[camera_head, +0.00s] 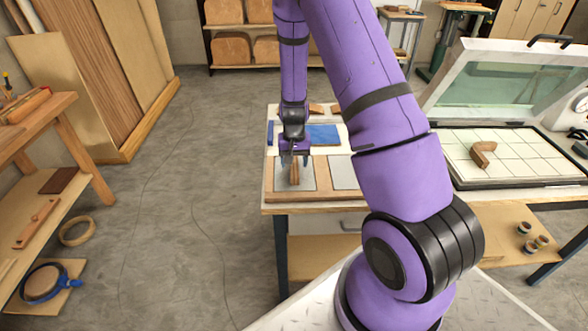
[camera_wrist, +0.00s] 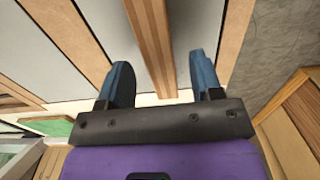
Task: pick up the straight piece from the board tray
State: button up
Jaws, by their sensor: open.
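The straight piece (camera_head: 294,173) is a narrow brown striped strip. It lies on a pale grey panel of the wooden board tray (camera_head: 321,176), at the near left of the bench. My gripper (camera_head: 294,153) points down at it from above. In the wrist view the straight piece (camera_wrist: 151,40) runs between the two blue fingers of my gripper (camera_wrist: 161,80). The fingers are open, with a gap on each side of the piece. The tray's wooden strips (camera_wrist: 68,38) also show there.
A bent brown piece (camera_head: 482,154) lies on a white gridded bed (camera_head: 510,153) at right, under a raised glass lid (camera_head: 505,80). A blue sheet (camera_head: 324,134) lies behind the tray. A side shelf (camera_head: 40,190) stands at left, with open floor between.

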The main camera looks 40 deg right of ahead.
jog(key=shift+f, duration=1.15)
jog(key=c, duration=1)
jog(key=shift+r, duration=0.1)
